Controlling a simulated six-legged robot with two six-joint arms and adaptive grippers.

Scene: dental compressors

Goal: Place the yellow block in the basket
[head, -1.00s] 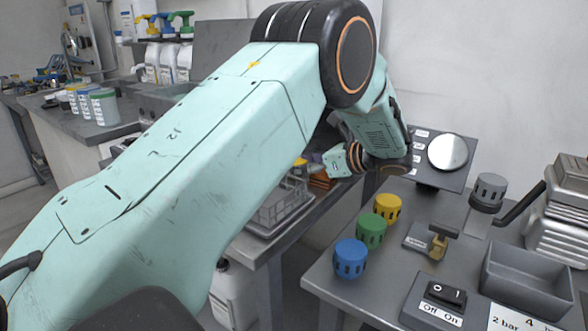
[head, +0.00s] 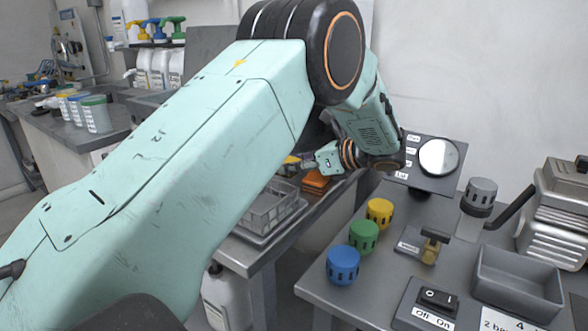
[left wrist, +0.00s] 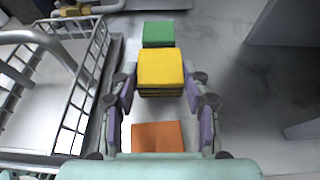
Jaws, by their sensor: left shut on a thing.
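My left gripper (left wrist: 160,88) is shut on the yellow block (left wrist: 160,66), with one purple-padded finger on each side of it. In the left wrist view the block looks larger than the blocks nearby; how high it is above the table I cannot tell. In the head view my arm hides most of the gripper, and a bit of yellow (head: 292,160) shows by its tip. The grey wire basket (left wrist: 82,88) stands left of the gripper in the left wrist view, and it shows in the head view (head: 268,210) partly behind my arm. My right gripper is not in view.
A green block (left wrist: 158,33) and an orange block (left wrist: 157,136) lie on the metal table, on either side of the yellow one. A nearer table holds blue (head: 342,264), green and yellow caps, a switch box and a grey tray (head: 520,285).

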